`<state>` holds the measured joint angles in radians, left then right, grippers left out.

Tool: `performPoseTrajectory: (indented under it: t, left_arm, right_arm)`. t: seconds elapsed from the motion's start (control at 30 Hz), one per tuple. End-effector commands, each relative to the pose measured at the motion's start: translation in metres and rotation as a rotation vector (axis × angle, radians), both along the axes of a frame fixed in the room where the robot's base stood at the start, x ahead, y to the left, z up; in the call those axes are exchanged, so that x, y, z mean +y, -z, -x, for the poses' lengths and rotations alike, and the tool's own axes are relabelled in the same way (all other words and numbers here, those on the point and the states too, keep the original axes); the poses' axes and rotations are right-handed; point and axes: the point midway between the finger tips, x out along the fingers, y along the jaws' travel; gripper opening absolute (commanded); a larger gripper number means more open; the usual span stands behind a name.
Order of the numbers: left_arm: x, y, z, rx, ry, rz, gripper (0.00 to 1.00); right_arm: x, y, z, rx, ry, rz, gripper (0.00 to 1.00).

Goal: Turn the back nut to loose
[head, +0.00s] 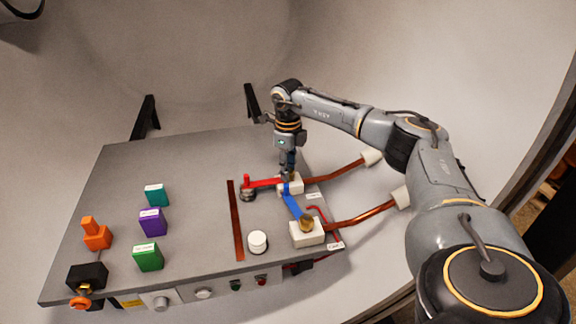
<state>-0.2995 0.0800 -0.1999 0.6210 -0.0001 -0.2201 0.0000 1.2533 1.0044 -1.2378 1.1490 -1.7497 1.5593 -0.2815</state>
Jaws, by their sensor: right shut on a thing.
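The back white terminal block (295,187) sits near the right edge of the grey table, with a copper rod (335,174) running off to the right. My right gripper (287,172) points straight down over this block and is shut on the back nut, which its fingers hide. A red bar (264,183) and a blue bar (293,206) meet beneath it. The front white terminal block (307,238) carries a brass nut (306,223) in plain view at the blue bar's other end.
On the grey table (190,190) stand teal (156,195), purple (152,222) and green (148,257) blocks. An orange piece (97,237) is at the left. A copper strip (236,220) and a white round knob (257,241) lie nearer the terminals. The table's back middle is clear.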

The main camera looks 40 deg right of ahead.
Motion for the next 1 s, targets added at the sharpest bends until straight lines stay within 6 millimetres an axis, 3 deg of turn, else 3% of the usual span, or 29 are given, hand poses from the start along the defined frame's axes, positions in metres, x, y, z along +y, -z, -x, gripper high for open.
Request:
performPoseTrajectory:
  t: [1.0]
  left_arm:
    - [0.0000, -0.0086, 0.0007, 0.001, 0.000, 0.000, 0.40]
  right_arm:
    - [0.0002, -0.0013, -0.0010, -0.005, -0.964, 0.001, 0.00]
